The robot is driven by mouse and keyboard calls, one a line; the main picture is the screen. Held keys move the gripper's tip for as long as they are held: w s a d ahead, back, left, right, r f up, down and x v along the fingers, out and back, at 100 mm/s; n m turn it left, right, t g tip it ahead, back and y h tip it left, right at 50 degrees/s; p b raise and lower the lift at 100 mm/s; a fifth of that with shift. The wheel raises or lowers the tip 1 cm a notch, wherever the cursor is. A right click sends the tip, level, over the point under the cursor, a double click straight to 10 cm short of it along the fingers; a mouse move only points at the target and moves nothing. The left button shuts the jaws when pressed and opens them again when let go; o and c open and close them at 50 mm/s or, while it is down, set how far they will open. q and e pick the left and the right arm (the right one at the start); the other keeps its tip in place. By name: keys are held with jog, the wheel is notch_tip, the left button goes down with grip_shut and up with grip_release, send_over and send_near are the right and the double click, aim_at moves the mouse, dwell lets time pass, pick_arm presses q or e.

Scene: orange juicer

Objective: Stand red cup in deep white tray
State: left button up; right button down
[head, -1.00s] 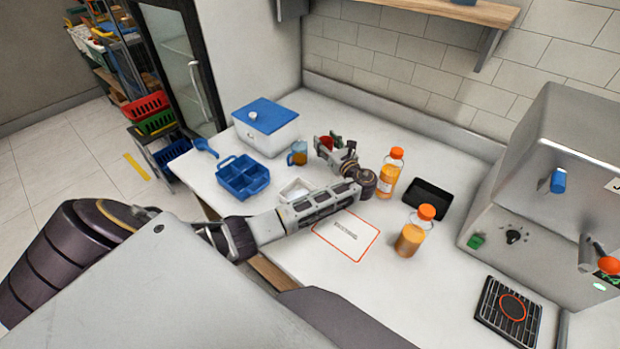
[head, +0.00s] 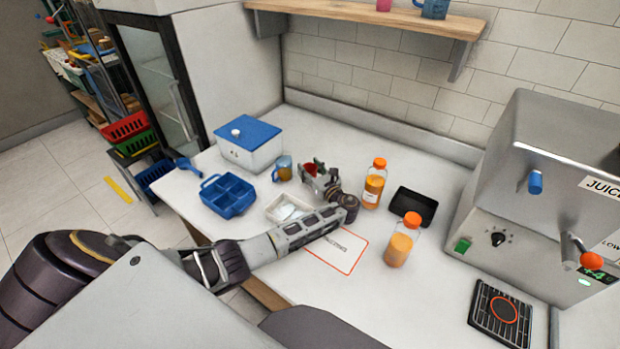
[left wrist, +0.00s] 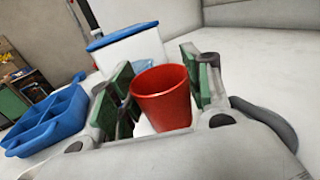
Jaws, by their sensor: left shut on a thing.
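The red cup (left wrist: 162,97) is upright between the green-padded fingers of my left gripper (left wrist: 160,95) in the left wrist view. In the head view the cup (head: 310,168) shows only in part behind my left gripper (head: 314,175), which is shut on it. The deep white tray (head: 286,208) lies on the counter, just left of and nearer than my gripper, and my forearm covers part of it. A pale item shows inside the tray. Whether the cup touches the counter cannot be told. My right gripper is out of view.
A blue divided caddy (head: 228,195), a white box with a blue lid (head: 250,145) and a blue-and-amber mug (head: 283,169) stand left of the gripper. Two orange bottles (head: 374,184) (head: 402,240), a black tray (head: 413,204) and the juicer (head: 520,200) stand right.

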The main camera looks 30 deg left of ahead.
pick_arm(q)
jog(key=shift+f, duration=2.05)
jog(key=shift+f+b, duration=0.15)
jog(key=shift+b, duration=0.2)
jog(key=o, duration=0.8)
jog(key=shift+c, duration=0.2)
jog(key=shift+v, duration=3.75)
jog(key=shift+o, duration=0.3)
